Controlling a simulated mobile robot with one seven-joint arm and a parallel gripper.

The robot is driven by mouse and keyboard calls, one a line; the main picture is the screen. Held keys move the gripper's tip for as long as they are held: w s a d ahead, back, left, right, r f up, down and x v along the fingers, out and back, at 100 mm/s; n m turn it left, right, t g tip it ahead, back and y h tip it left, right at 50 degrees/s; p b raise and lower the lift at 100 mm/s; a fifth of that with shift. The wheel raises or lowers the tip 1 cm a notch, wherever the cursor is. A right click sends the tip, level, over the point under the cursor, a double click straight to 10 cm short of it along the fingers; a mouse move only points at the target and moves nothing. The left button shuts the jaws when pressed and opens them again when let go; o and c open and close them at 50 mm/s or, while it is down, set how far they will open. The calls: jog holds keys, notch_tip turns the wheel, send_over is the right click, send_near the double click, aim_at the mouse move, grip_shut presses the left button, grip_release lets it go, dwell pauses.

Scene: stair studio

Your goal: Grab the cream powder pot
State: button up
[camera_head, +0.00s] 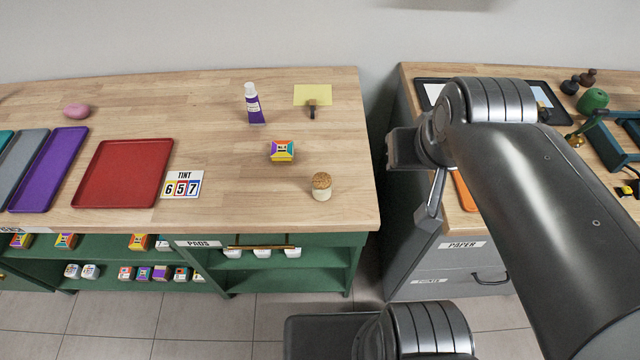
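A small cream pot with a speckled cork-like lid (321,187) stands upright near the front right corner of the wooden bench top (220,100). It looks like the cream powder pot, and nothing touches it. My arm comes in from the right and bends above the gap between the bench and the grey cabinet. My gripper (432,195) seems to be at the arm's end, right of the pot and apart from it. The arm largely hides it, so its fingers cannot be made out clearly.
A paint box (282,151), a purple-white tube (254,104) and a brush-like tool (312,108) on yellow paper lie behind the pot. A red tray (123,173) and a tint card (182,185) are to its left. The grey cabinet (425,262) stands right, across a gap.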

dwell(0.4)
jog(key=o, duration=0.7)
jog(key=shift+o, duration=0.2)
jog(key=n+g, duration=0.5)
send_over(322, 179)
jog(key=f, duration=0.8)
jog(key=s+f, duration=0.1)
jog(key=f, duration=0.4)
jog(key=shift+d, duration=0.3)
jog(key=shift+w+a+f+g, duration=0.1)
jog(key=shift+a+f+g, duration=0.05)
jog(key=shift+f+g, duration=0.15)
notch_tip(322, 179, down, 6)
jog(key=shift+a+r, duration=0.1)
jog(key=shift+w+f, duration=0.2)
jog(key=shift+f, duration=1.05)
jog(key=shift+w+f, duration=0.15)
jog(key=shift+f, duration=1.1)
